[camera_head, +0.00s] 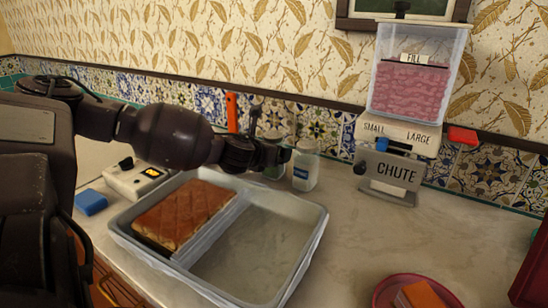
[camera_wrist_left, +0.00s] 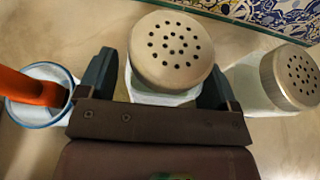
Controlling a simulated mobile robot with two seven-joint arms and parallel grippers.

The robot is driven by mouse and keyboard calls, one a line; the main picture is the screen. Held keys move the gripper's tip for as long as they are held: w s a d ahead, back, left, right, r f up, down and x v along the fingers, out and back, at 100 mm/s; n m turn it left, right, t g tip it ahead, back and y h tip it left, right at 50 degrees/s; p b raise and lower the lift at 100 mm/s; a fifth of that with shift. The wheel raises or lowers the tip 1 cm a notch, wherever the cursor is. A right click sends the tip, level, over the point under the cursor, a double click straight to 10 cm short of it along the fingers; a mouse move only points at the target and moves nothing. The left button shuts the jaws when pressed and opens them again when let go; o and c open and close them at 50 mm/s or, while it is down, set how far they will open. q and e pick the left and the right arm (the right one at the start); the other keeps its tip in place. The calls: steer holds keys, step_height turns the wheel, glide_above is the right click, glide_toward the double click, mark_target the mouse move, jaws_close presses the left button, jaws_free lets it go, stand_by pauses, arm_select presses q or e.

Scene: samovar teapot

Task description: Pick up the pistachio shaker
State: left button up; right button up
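The pistachio shaker, a clear jar with a pierced metal lid and green content (camera_head: 274,172), stands by the back wall, partly hidden behind my left gripper (camera_head: 268,146). In the left wrist view the shaker's round lid (camera_wrist_left: 172,45) lies between the fingers of the left gripper (camera_wrist_left: 160,82). The fingers stand one on each side of it, and a small gap shows on the left. The gripper looks open. My right gripper is out of view.
An orange-handled tool (camera_wrist_left: 28,88) stands in a white cup (camera_wrist_left: 62,75) left of the gripper. A metal tray (camera_head: 318,222) with a scored pastry (camera_head: 185,213) lies in front. The dispenser (camera_head: 412,85) is at the right.

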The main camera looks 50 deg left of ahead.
arm_select(q)
steer(key=c, duration=1)
